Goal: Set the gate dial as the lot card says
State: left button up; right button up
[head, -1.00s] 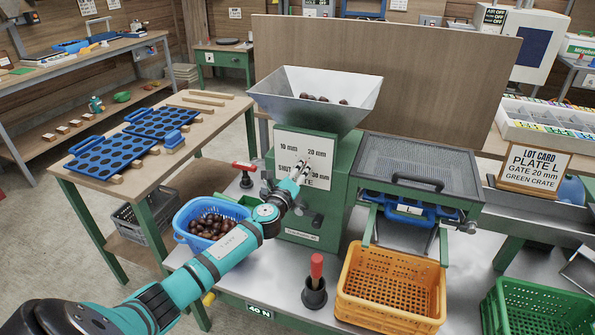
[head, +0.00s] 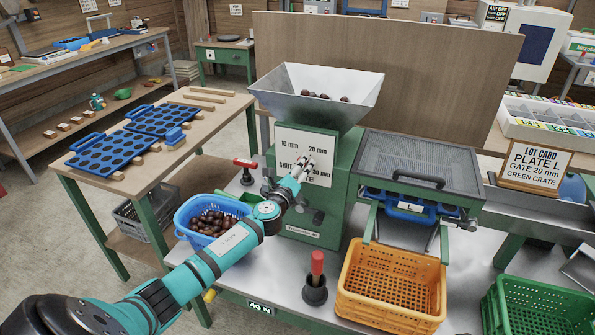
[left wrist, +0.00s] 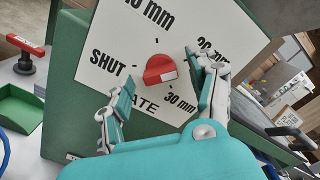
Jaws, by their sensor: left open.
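The gate dial is a red knob (left wrist: 160,70) on a white plate (left wrist: 105,55) marked 10 mm, 20 mm, 30 mm and SHUT. The knob bears a pale mark on its right side; I cannot tell surely which label it points to. In the head view my left gripper hides the knob on the plate (head: 287,139). My left gripper (head: 304,168) is open in front of the plate, and its fingers stand either side of the knob, apart from it in the left wrist view (left wrist: 163,85). The lot card (head: 535,166) reads PLATE L, GATE 20 mm, GREEN CRATE. My right gripper is out of view.
The hopper (head: 318,105) above the dial holds chestnuts. A blue basket of chestnuts (head: 184,225) stands beside my left arm.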

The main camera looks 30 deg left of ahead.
pick_arm(q)
jog(key=v, duration=1.2)
jog(key=shift+f, duration=0.1)
